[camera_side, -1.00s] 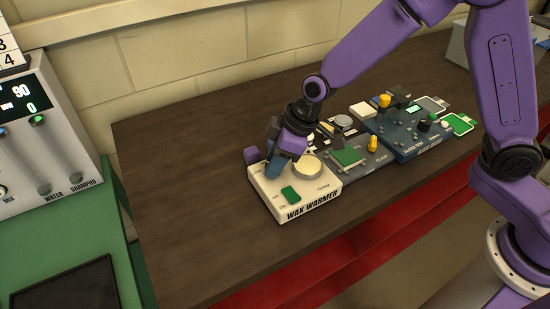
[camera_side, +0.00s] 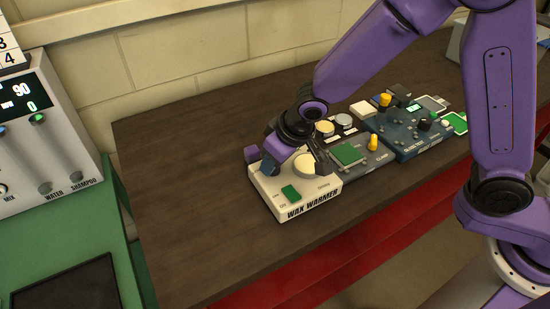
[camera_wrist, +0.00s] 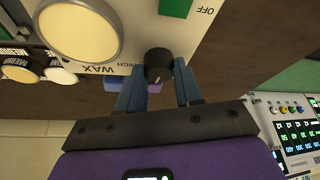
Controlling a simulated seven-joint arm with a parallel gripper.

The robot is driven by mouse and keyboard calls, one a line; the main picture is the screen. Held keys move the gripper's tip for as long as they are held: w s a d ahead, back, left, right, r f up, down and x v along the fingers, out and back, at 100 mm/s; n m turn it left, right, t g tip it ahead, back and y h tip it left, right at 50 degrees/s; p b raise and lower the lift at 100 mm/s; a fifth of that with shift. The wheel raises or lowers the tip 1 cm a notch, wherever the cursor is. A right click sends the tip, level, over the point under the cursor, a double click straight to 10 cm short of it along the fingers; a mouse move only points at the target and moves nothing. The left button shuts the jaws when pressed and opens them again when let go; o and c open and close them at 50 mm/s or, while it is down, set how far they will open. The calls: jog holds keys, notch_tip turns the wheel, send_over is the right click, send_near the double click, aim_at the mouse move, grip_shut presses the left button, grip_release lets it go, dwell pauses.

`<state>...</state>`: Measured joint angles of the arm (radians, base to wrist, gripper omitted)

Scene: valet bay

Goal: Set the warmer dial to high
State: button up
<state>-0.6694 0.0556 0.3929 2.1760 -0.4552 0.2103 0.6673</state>
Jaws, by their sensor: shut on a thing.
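The wax warmer (camera_side: 265,190) is a cream box with black lettering at the table's front left. It also shows in the wrist view (camera_wrist: 188,38). Its dial (camera_wrist: 158,66) is a small black knob with a light pointer mark, near a printed word that looks like HIGH. My gripper (camera_wrist: 159,88) has its blue fingers on either side of this knob and is shut on it. In the side view my gripper (camera_side: 269,167) is at the warmer's back left; its hand hides the dial there.
The warmer has a round cream lid (camera_side: 305,166) and a green switch (camera_side: 291,193). A small purple block (camera_side: 251,154) is at its back left corner. Other panels with a green pad (camera_side: 349,154) and yellow knob (camera_side: 373,143) stand right. The table's left is clear.

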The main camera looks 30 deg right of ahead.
jog(key=m+h, duration=0.1)
jog(key=m, duration=0.1)
jog(key=m+h, duration=0.1)
jog(key=m, duration=0.2)
jog(key=shift+a+m, duration=0.2)
jog(key=shift+m, duration=0.1)
jog(key=m+h, duration=0.1)
jog(key=m, duration=0.3)
jog(key=shift+m+h, duration=0.3)
jog(key=shift+h, duration=0.1)
jog(key=o, duration=1)
jog(key=v, duration=1.7)
jog(key=shift+w+a+r, duration=0.2)
jog(key=shift+r, duration=0.05)
